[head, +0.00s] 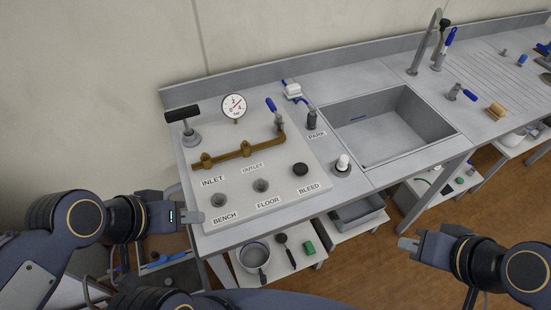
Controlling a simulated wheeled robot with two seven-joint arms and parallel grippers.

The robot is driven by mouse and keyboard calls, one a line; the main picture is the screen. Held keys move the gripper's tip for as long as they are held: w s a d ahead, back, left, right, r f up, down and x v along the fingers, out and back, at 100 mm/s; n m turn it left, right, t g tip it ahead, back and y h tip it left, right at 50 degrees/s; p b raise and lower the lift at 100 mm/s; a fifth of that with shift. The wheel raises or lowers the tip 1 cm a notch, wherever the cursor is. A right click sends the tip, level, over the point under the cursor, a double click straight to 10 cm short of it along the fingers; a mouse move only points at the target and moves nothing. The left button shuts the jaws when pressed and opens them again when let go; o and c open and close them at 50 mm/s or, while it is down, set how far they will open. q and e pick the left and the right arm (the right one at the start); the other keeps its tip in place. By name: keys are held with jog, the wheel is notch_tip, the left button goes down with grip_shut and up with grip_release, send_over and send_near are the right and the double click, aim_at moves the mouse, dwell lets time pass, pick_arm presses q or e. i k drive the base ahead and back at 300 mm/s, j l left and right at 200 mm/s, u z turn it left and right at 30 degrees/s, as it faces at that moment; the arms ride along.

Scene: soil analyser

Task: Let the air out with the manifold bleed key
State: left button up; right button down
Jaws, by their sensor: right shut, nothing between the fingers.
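A pale panel on the bench carries a brass manifold (240,152) with a pressure gauge (234,106) above it and a blue-handled valve (276,115) at its right end. A black knob (300,169) sits above the BLEED label (309,187). A black T-handle (182,114) stands upright in a metal fitting at the panel's back left; I cannot tell whether it is the bleed key. My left gripper (200,217) is at the panel's front left corner, near the BENCH label; its jaw state is unclear. My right gripper (408,245) is shut and empty, in front of the bench, right of the panel.
INLET and OUTLET labels lie below the manifold, with grey knobs (260,185) at FLOOR and BENCH. A dark fitting (311,120) stands near PARK. A sink (385,125) is to the right. A low shelf (300,268) holds a pot (254,255) and a green block (308,247).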

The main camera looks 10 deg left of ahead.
aim_at(301, 169)
jog(key=l+u, duration=0.15)
jog(key=u, duration=0.35)
jog(key=l+u, duration=0.2)
jog(key=u, duration=0.25)
jog(key=l+u, duration=0.2)
jog(key=u, duration=0.3)
